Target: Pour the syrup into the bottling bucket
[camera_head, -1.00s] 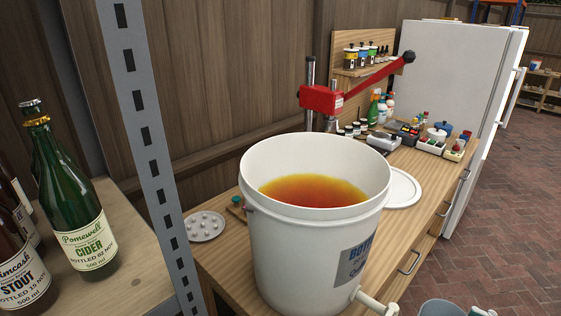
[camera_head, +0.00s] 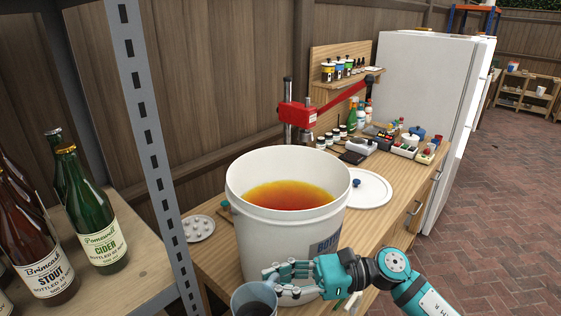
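The white bottling bucket (camera_head: 275,240) stands on the wooden bench, open at the top, with amber-orange liquid inside. My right gripper (camera_head: 278,274) is in front of the bucket's lower part, its fingers pointing left. My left gripper is not in view.
A white lid (camera_head: 368,190) lies on the bench behind the bucket. A red lever capper (camera_head: 298,115) stands behind it. A grey metal post (camera_head: 150,150) and a shelf with several bottles (camera_head: 98,225) are at left. The bucket's spigot is partly hidden behind my gripper.

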